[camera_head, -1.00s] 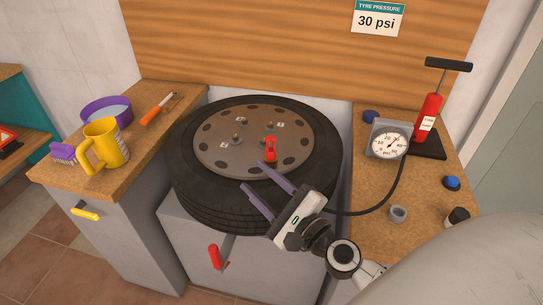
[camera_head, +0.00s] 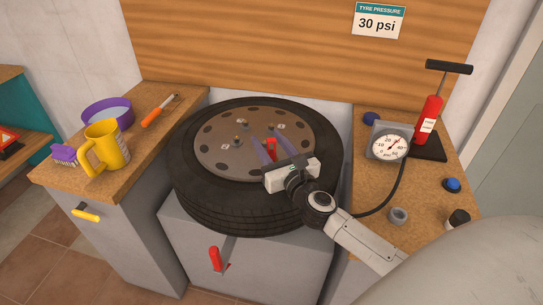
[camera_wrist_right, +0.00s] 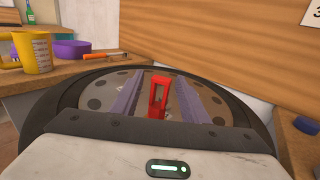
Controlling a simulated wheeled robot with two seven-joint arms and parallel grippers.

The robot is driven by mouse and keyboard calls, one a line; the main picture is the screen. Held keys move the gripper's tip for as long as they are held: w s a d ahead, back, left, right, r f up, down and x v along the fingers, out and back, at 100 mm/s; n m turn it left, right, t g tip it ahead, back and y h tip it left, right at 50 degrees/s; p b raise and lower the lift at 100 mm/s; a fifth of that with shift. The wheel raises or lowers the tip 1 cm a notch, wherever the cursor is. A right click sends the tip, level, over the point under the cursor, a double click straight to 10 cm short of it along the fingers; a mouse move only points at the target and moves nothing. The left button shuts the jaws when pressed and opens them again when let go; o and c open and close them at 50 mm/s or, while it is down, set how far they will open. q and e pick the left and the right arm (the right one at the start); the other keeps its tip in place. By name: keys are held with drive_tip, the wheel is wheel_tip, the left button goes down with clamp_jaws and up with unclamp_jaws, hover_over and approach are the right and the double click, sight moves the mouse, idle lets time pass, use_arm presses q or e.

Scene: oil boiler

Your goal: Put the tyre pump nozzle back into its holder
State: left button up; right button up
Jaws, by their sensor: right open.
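The red nozzle (camera_head: 271,147) stands on the wheel's grey-brown disc, right of its middle. My right gripper (camera_head: 258,128) reaches over the tyre (camera_head: 200,205) with its two purple fingers open. In the right wrist view the red nozzle (camera_wrist_right: 159,82) is between the open fingers (camera_wrist_right: 166,85), with a gap on each side. A small grey ring (camera_head: 398,214), which looks like the holder, is on the right bench. The black hose (camera_head: 385,203) runs from the gauge towards the tyre; its far end is hidden behind my arm. My left gripper is not in view.
The pressure gauge (camera_head: 388,144) and red pump (camera_head: 428,120) stand on the right bench (camera_head: 430,235), with caps around. A red-handled lever (camera_head: 215,259) sticks out below the tyre.

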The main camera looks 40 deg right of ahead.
drive_tip(key=shift+w+d, duration=0.2)
drive_tip(key=shift+w, duration=1)
clamp_jaws()
wheel_tip(320, 180, up, 10)
drive_tip(key=p, duration=0.4)
drive_tip(key=shift+s, duration=0.1)
